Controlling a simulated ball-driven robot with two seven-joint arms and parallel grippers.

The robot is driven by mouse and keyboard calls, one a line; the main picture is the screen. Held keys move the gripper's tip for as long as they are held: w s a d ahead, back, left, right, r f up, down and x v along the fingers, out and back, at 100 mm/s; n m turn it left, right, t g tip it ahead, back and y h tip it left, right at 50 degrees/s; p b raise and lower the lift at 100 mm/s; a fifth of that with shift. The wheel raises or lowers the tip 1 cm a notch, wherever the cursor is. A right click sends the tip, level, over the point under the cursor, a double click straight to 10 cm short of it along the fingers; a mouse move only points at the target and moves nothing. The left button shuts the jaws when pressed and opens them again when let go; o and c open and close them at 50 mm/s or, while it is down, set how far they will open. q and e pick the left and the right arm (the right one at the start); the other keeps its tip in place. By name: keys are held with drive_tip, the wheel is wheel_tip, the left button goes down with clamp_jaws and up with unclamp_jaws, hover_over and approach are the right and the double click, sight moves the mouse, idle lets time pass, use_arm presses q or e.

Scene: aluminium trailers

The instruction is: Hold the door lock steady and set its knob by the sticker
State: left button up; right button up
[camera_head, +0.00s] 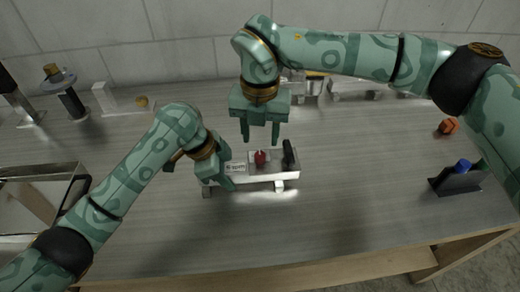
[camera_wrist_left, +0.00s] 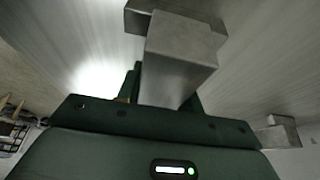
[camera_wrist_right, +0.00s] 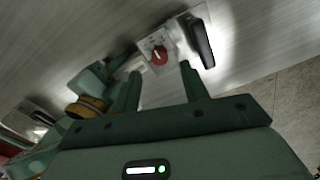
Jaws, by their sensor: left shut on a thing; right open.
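The door lock (camera_head: 250,182) is a silver plate on short feet in the middle of the table. It carries a white sticker (camera_head: 236,168) on its left, a red round knob (camera_head: 261,158) in the middle and a black lever handle (camera_head: 289,155) on its right. My left gripper (camera_head: 226,180) is shut on the lock's left end; its wrist view shows a metal block (camera_wrist_left: 178,60) between the fingers. My right gripper (camera_head: 261,140) is open, pointing down above and behind the knob. In the right wrist view the knob (camera_wrist_right: 159,56) lies ahead of the open fingers, apart from them.
A dark holder with a blue item (camera_head: 462,166) and an orange block (camera_head: 447,126) stand at the right. A metal tray (camera_head: 40,195) is at the left. Several metal items stand along the back wall. The front middle table is clear.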

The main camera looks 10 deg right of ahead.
sight(260, 154)
wheel_tip(260, 154, down, 6)
drive_tip(key=shift+r, duration=0.1)
clamp_jaws()
idle(0.4)
drive_tip(key=n, duration=0.4)
drive_tip(key=shift+n, duration=2.4)
